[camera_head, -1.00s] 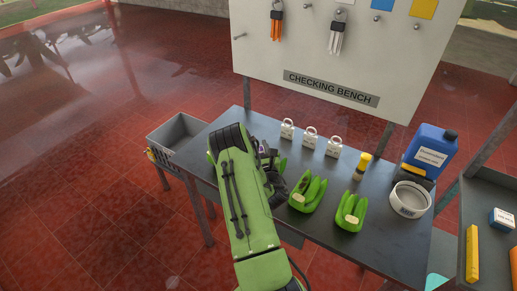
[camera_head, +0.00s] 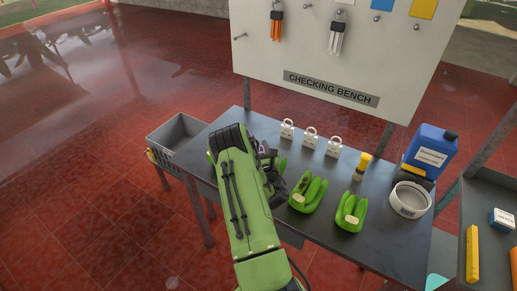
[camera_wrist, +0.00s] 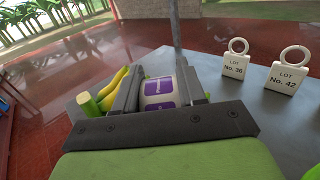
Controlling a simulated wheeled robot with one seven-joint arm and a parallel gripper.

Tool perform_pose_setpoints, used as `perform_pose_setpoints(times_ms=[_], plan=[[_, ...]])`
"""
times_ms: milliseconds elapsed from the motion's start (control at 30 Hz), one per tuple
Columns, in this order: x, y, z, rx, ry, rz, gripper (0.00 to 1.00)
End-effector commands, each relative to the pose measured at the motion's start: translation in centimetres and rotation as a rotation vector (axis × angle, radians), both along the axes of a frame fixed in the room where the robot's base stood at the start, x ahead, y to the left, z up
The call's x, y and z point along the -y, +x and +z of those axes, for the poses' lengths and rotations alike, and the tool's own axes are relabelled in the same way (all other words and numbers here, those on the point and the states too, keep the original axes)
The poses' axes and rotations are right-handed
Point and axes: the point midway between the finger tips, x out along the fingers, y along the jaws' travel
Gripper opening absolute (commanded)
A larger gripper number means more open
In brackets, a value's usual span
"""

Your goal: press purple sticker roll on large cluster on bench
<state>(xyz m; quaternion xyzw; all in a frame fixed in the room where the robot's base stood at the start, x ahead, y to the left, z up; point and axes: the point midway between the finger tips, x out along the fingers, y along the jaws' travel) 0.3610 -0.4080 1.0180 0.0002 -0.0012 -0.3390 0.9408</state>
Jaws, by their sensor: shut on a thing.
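My gripper (camera_wrist: 158,88) is shut on the purple sticker roll (camera_wrist: 158,95), a white roll with purple labels, held between the two fingers. In the head view my arm mostly hides the gripper and the roll, at the left part of the bench (camera_head: 390,238). Two green banana clusters lie in the open on the bench: a bigger one (camera_head: 308,194) and a smaller one (camera_head: 351,213). Part of another green cluster (camera_head: 283,163) shows beside my arm. Yellow and green fruit (camera_wrist: 108,92) shows just left of the fingers in the wrist view; whether it touches them is unclear.
Several white lot tags with rings (camera_head: 310,138) stand along the bench's back. A yellow-topped bottle (camera_head: 362,167), a white round bowl (camera_head: 410,199) and a blue jug (camera_head: 430,150) stand at right. A grey crate (camera_head: 178,137) is left of the bench.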

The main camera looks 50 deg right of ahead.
Motion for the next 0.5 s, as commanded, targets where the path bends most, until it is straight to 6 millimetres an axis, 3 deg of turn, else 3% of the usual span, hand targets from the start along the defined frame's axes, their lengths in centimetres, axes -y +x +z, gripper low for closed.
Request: perform_pose_setpoints(times_ms=[500], plan=[[0.0, 0.0, 6.1, -0.002, -0.002, 0.0, 0.03]])
